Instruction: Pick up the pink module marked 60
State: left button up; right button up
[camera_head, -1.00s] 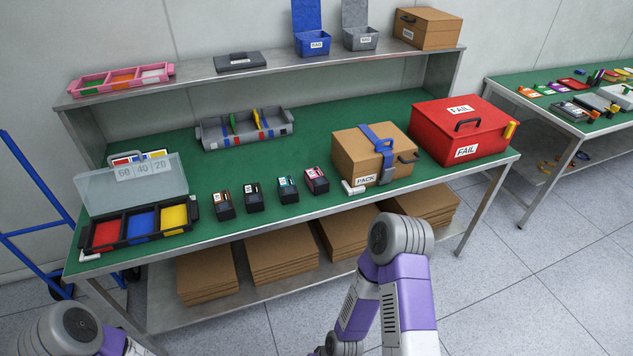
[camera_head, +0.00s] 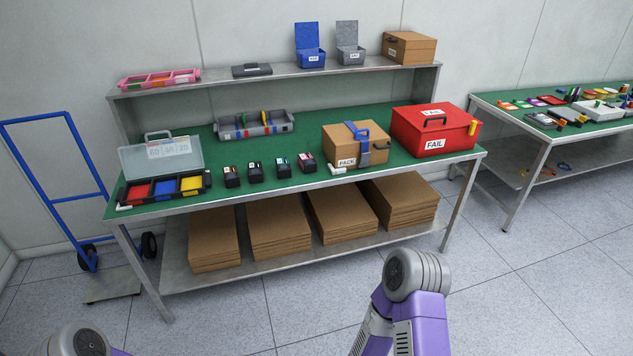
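Several small black modules stand in a row near the front edge of the green bench top. The rightmost module (camera_head: 308,162) has a pink face; its marking is too small to read. To its left stand a module with a teal face (camera_head: 284,169), one with a pale face (camera_head: 255,173) and one with a brownish face (camera_head: 232,177). An open case (camera_head: 163,186) with red, blue and yellow compartments sits left of them, its clear lid reading 60, 40, 20. Only upper parts of my arms show at the bottom; both grippers are out of view.
A brown PACK box (camera_head: 350,150) and a red FAIL box (camera_head: 434,128) stand right of the modules. A grey tray (camera_head: 254,124) sits behind. Flat cartons (camera_head: 280,228) fill the lower shelf. A blue hand truck (camera_head: 62,180) stands left. The floor before the bench is clear.

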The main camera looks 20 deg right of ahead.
aim_at(307, 162)
jog(key=z, duration=0.8)
jog(key=i, duration=1.75)
jog(key=u, duration=0.55)
